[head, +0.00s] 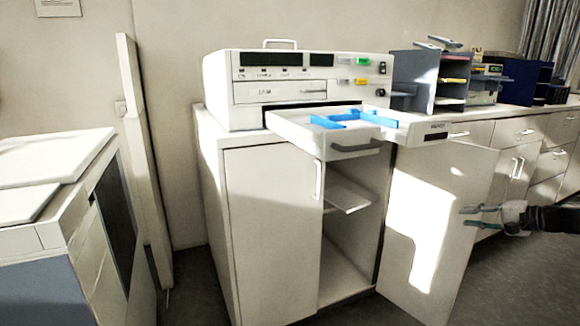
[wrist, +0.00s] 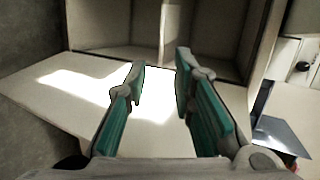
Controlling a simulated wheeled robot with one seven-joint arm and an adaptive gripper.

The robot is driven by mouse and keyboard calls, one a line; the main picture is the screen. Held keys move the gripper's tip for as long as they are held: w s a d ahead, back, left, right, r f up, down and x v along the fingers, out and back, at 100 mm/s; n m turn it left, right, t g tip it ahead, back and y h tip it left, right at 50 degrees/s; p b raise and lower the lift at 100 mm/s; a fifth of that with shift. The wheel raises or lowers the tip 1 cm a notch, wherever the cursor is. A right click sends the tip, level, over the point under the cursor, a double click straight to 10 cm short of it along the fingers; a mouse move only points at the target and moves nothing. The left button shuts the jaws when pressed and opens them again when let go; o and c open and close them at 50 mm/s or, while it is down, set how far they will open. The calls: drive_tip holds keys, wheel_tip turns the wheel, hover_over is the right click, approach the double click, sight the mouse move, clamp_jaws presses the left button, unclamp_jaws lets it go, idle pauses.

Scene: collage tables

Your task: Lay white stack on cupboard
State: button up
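The white cupboard (head: 268,225) stands in the middle of the head view. Its right door (head: 455,190) is swung open and shows a shelf (head: 345,193) inside; the left door is shut. A white machine (head: 270,70) with a pulled-out tray (head: 300,128) stands on the cupboard's top. I cannot tell for sure which thing is the white stack. My gripper (head: 466,217) is at the right, in front of the open door, apart from it. In the wrist view my gripper (wrist: 160,66) is open, with nothing between its fingers.
A white-topped unit (head: 30,240) with flat white pieces (head: 50,165) on it stands at the left. A tall white panel (head: 140,150) leans at the wall. Dark organizers (head: 415,75) stand on the long counter (head: 520,115). Blue pieces (head: 345,119) lie in the tray.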

drive_tip(key=s+a+r+n+g, duration=0.1)
drive_tip(key=a+r+n+g, duration=0.15)
drive_tip(key=a, duration=0.75)
drive_tip(key=s+a+r+n+g, duration=0.2)
drive_tip(key=a+n+g, duration=0.15)
drive_tip(key=a, duration=0.65)
drive_tip(key=s+a+r+n+g+h, duration=0.2)
drive_tip(key=s+a+r+g+h, duration=0.15)
drive_tip(key=s+a, duration=0.75)
drive_tip(key=s+a+r+n+g+h, duration=0.1)
drive_tip(key=s+a+r, duration=0.25)
drive_tip(key=s, duration=0.55)
drive_tip(key=s+a+r+n+g+h, duration=0.15)
drive_tip(key=s+a, duration=0.25)
drive_tip(key=s, duration=0.5)
drive_tip(key=s+f+t+h, duration=0.1)
drive_tip(key=s+f, duration=0.2)
drive_tip(key=s, duration=1.5)
wheel_tip(320, 180, up, 25)
drive_tip(key=t+p, duration=0.3)
drive_tip(key=p, duration=2)
drive_tip(key=shift+s+f+n+t, duration=0.15)
drive_tip(key=shift+n+t, duration=0.25)
drive_tip(key=shift+n, duration=0.05)
drive_tip(key=shift+d, duration=0.1)
